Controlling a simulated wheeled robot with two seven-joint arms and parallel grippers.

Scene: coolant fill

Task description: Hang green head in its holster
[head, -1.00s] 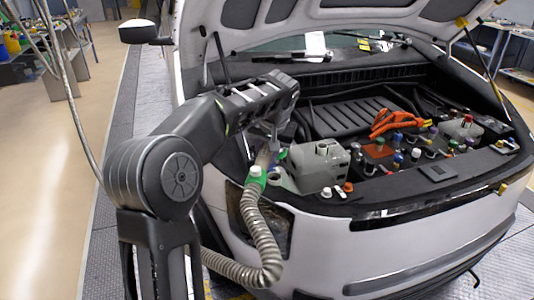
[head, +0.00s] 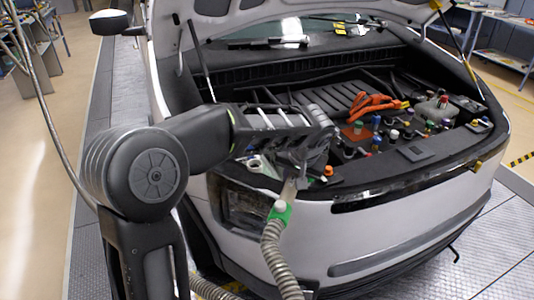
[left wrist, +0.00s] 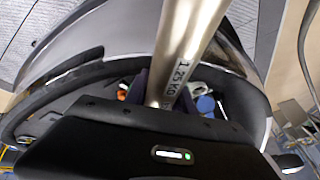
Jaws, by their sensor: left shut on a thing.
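My left gripper (head: 291,176) is shut on the green head, a metal tube with a green collar (head: 280,212). The head hangs in front of the car's front edge, apart from the filler opening, with its ribbed grey hose (head: 277,262) running down from it. In the left wrist view, the metal tube (left wrist: 185,50) marked "1.25 KG" rises from behind the dark gripper body; the fingertips are hidden there. I cannot make out a holster in either view. My right gripper is not in view.
The car's open engine bay holds a white filler neck (head: 254,163), orange cables (head: 375,104) and several coloured caps. The raised hood (head: 290,12) is overhead. A hanging cable (head: 45,110) is at left. The floor left of the car is clear.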

